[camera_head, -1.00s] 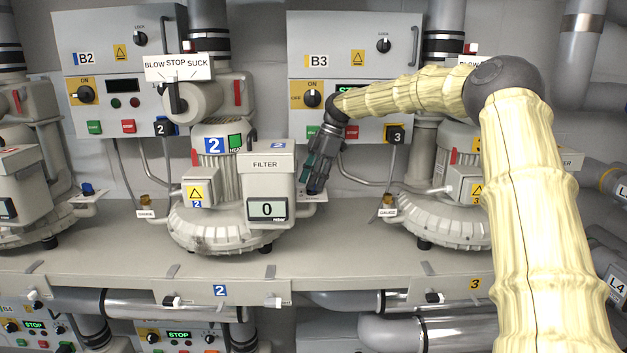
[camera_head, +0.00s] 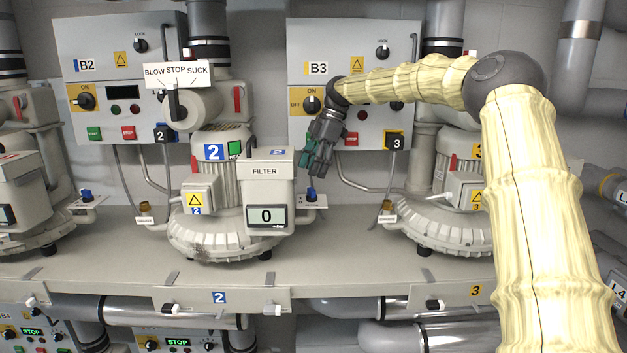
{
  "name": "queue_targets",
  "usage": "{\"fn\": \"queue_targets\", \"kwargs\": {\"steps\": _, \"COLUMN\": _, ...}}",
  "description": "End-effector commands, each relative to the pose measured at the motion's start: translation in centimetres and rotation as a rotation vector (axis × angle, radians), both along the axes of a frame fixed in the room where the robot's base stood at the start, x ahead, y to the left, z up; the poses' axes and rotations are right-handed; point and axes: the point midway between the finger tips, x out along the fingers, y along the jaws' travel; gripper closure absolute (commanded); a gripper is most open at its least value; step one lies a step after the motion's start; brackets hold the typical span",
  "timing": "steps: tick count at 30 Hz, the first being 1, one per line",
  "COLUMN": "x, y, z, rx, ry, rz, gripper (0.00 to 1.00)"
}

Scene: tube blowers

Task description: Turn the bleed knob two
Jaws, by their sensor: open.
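The bleed knob of blower two is a small blue knob (camera_head: 311,194) on a short side pipe with a small label plate, just right of the filter box (camera_head: 264,181). My gripper (camera_head: 315,170) is open and empty. It hangs above the blue knob, fingers pointing down and slightly left. In the picture a small gap shows between the fingertips and the knob; the true distance in depth is hard to tell. Blower two (camera_head: 225,230) stands left of the knob, with a blue "2" plate.
The filter box, with a display reading 0, stands close left of my gripper. Control panel B3 (camera_head: 350,60) is behind my wrist. Blower three (camera_head: 430,237) stands to the right. Bare shelf (camera_head: 335,245) lies between the two blowers.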

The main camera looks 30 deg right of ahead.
Motion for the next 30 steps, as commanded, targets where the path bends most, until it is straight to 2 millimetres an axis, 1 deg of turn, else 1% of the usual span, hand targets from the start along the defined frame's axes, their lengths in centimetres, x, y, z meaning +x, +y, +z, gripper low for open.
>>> {"fn": "queue_targets", "kwargs": {"steps": 1, "x": 0.0, "y": 0.0, "z": 0.9, "rx": 0.0, "ry": -0.001, "rz": 0.001, "gripper": 0.41}}
{"fn": "queue_targets", "kwargs": {"steps": 3, "x": 0.0, "y": 0.0, "z": 1.8, "rx": 0.0, "ry": -0.001, "rz": 0.0, "gripper": 0.41}}
{"fn": "queue_targets", "kwargs": {"steps": 9, "x": 0.0, "y": -0.1, "z": 3.4, "rx": 0.0, "ry": 0.0, "rz": 0.0, "gripper": 0.41}}
{"fn": "queue_targets", "kwargs": {"steps": 14, "x": 0.0, "y": -0.1, "z": 3.8, "rx": 0.001, "ry": 0.001, "rz": 0.0, "gripper": 0.41}}
{"fn": "queue_targets", "kwargs": {"steps": 30, "x": 0.0, "y": -0.1, "z": 3.8, "rx": 0.001, "ry": 0.0, "rz": 0.0, "gripper": 0.41}}
